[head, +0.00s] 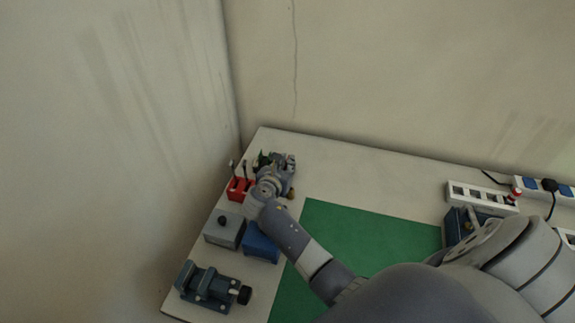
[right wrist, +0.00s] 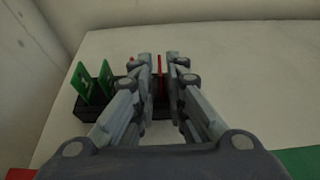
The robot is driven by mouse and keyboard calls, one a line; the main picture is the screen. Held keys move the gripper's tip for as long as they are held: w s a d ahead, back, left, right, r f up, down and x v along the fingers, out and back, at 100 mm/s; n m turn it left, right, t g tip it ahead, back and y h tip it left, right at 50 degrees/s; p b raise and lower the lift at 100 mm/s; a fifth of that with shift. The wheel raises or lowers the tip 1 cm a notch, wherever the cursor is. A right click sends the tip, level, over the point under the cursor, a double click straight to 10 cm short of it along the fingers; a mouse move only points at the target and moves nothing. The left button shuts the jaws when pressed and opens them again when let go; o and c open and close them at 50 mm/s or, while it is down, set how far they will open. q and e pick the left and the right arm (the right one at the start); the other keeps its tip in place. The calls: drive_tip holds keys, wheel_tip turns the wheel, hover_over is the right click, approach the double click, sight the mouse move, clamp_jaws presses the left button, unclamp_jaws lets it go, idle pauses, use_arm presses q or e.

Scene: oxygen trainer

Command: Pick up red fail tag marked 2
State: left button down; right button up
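My right gripper (head: 277,163) is over the rack at the far left corner of the table in the head view. In the right wrist view its two fingers (right wrist: 160,75) stand upright with a narrow gap between them. A thin red tag (right wrist: 160,72) stands edge-on in that gap, so its number cannot be read. The fingers appear to be beside it, not closed on it. Green tags (right wrist: 90,82) stand in the left part of the black rack (right wrist: 88,108). The fingers hide much of the rack. My left gripper is not in view.
A red box (head: 238,190), a grey box (head: 223,231), a blue box (head: 261,245) and a dark vise (head: 207,288) line the table's left side. A green mat (head: 360,232) covers the middle. White power strips (head: 482,195) lie at the right. Walls border the far and left sides.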

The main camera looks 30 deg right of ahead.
clamp_jaws()
drive_tip(key=shift+r, duration=0.1)
